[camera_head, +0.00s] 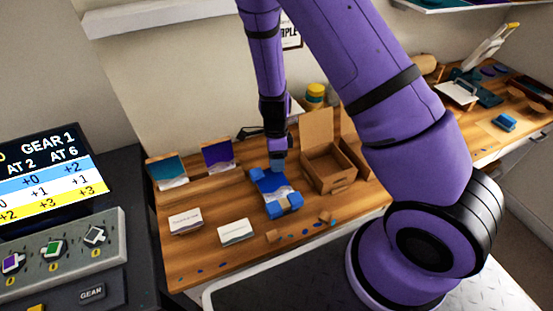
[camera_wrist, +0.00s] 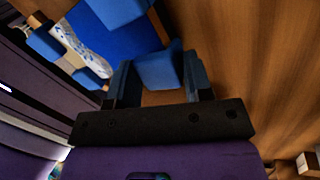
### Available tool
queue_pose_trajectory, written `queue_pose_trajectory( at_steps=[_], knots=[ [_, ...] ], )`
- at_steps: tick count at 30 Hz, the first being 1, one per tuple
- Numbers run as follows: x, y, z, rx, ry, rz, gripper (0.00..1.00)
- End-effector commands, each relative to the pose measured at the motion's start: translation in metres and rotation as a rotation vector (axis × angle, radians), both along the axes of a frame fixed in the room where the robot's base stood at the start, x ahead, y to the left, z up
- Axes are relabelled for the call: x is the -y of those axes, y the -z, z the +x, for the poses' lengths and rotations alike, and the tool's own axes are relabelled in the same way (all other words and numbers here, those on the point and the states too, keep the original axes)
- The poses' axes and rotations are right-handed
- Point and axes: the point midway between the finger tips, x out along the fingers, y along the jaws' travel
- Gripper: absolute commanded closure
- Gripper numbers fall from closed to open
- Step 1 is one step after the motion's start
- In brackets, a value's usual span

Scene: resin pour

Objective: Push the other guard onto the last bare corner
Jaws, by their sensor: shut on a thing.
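A small panel with a blue, white and wood-toned face (camera_head: 272,187) lies on the wooden bench, with blue guards at its near corners (camera_head: 291,201) and far left corner (camera_head: 256,174). In the wrist view, its blue face (camera_wrist: 125,45) and a guard (camera_wrist: 45,44) show at upper left. My gripper (camera_head: 278,158) points down at the panel's far right corner. In the wrist view, my gripper's fingers (camera_wrist: 160,80) are shut on a blue guard (camera_wrist: 160,70), which is at or against that corner. I cannot tell whether it is fully seated.
An open cardboard box (camera_head: 327,168) stands just right of the panel. White cards (camera_head: 235,232) lie to the left, and two coloured pictures (camera_head: 217,156) stand behind. Small wood pieces (camera_head: 273,236) and blue spots lie along the front edge. A yellow-lidded jar (camera_head: 316,94) is at the back.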

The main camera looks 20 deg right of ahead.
Motion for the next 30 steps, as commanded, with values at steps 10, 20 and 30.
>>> queue_pose_trajectory(
  at_steps=[10,20,30],
  knots=[
    [0.0002,0.0025,0.0001,0.0,0.001,0.0,0.8],
    [0.0002,0.0079,0.0007,0.001,0.001,-0.001,0.8],
    [-0.001,0.0084,-0.0004,0.0,0.0,0.0,0.82]
  ],
)
